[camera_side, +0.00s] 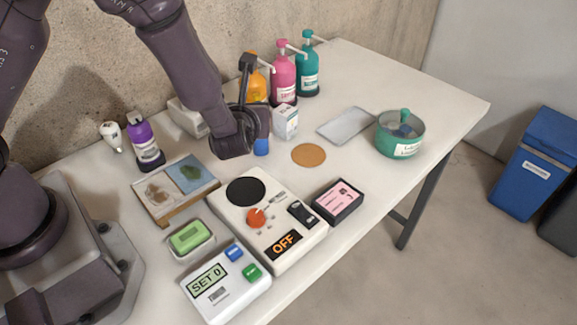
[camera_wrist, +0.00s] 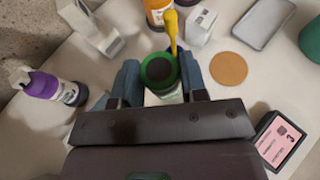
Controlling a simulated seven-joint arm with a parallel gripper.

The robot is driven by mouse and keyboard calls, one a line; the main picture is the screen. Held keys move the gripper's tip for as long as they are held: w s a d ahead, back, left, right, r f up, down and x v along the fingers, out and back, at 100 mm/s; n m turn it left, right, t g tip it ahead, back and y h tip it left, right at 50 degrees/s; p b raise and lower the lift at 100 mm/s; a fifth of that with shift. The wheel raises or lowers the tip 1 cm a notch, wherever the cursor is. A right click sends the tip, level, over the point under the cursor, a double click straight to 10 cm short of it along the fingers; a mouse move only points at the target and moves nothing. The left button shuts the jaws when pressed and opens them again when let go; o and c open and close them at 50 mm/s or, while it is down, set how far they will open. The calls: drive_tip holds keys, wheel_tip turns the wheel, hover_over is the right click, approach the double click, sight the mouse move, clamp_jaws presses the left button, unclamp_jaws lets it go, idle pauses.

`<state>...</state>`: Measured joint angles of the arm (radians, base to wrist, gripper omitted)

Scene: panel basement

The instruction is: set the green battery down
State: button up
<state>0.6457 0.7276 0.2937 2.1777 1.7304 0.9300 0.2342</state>
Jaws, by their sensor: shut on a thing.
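The green battery (camera_wrist: 160,70) shows in the wrist view as a round green end with a dark centre, upright between my two blue fingertips. My gripper (camera_wrist: 160,80) is shut on it. In the side view my gripper (camera_side: 256,147) points down near the middle of the table, with one blue fingertip visible, and the battery is hidden behind it. I cannot tell whether the battery's lower end touches the table (camera_side: 340,85).
Close by are a white box (camera_side: 285,122), a tan disc (camera_side: 308,155), a grey tray (camera_side: 346,125) and pump bottles (camera_side: 283,78). A purple bottle (camera_side: 145,142) stands left. In front are a switch panel (camera_side: 292,262) and a pink-labelled box (camera_side: 338,201). A green pot (camera_side: 399,140) stands right.

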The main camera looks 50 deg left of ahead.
drive_tip(key=s+d+r+n+g+y, duration=0.2)
drive_tip(key=s+d+n+g+y, duration=0.1)
drive_tip(key=s+d+n+g, duration=0.3)
drive_tip(key=shift+n+g, duration=0.4)
drive_tip(key=shift+g, duration=0.2)
drive_tip(key=w+f, duration=0.3)
drive_tip(key=w, duration=0.1)
drive_tip(key=w+f, duration=0.3)
drive_tip(key=w, duration=0.2)
drive_tip(key=w+f, duration=0.4)
drive_tip(key=shift+w+d, duration=0.2)
drive_tip(key=shift+w, duration=0.1)
drive_tip(key=shift+w+f, duration=0.1)
drive_tip(key=shift+f, duration=1.6)
